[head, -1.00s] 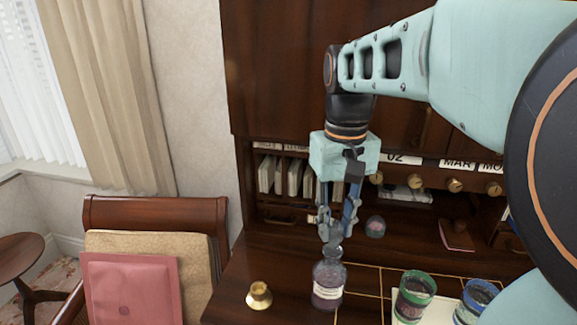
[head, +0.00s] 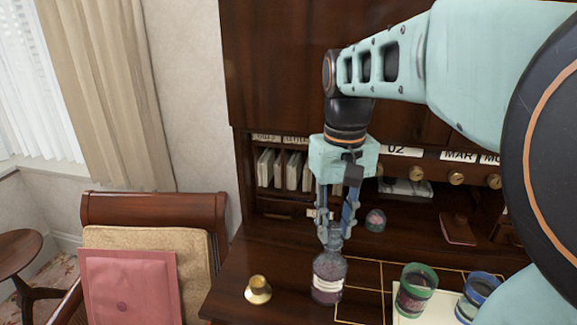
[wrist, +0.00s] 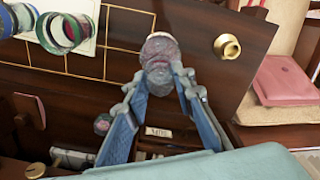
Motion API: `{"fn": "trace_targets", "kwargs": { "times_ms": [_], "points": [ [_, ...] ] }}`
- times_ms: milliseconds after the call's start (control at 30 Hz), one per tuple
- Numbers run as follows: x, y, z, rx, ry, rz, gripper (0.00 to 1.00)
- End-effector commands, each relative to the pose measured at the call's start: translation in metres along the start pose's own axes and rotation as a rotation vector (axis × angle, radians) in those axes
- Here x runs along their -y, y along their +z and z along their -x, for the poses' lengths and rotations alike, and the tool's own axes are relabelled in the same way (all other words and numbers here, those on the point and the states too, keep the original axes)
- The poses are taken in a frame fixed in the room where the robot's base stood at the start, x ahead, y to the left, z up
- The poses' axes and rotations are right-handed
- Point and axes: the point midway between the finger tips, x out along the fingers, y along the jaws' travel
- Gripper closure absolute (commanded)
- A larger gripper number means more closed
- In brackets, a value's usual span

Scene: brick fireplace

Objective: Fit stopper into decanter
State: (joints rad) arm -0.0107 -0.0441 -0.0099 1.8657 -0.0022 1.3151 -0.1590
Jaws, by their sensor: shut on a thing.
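The decanter (head: 328,279), a dark glass bottle with a pale label, stands upright on the desk. My gripper (head: 334,240) points down right above its mouth, shut on the glass stopper, which is mostly hidden by the fingers in the head view. In the wrist view the stopper (wrist: 158,77) sits between the fingertips, with the decanter (wrist: 160,47) directly beyond it and overlapping it. The stopper is at or very close to the neck. I cannot tell whether it is inside the mouth.
A small brass holder (head: 258,290) stands left of the decanter. A green-rimmed glass (head: 415,290) and a blue-rimmed glass (head: 477,294) stand to the right. A round glass piece (head: 375,220) lies behind, before the pigeonholes. A chair (head: 155,207) is at left.

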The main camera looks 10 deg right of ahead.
Motion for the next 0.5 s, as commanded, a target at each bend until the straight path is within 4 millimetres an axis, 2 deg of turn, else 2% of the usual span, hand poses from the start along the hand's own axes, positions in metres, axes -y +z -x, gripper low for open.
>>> {"fn": "trace_targets", "kwargs": {
  "times_ms": [233, 267, 400, 500],
  "points": [
    [0.0, 0.0002, -0.0072, 0.001, 0.0, 0.0, 0.94],
    [0.0, 0.0001, -0.006, 0.0, 0.0, 0.0, 0.74],
    [0.0, 0.0001, -0.0057, 0.0, 0.0, 0.0, 0.58],
    [0.0, 0.0, -0.0057, 0.0, 0.0, 0.0, 0.56]
  ]
}}
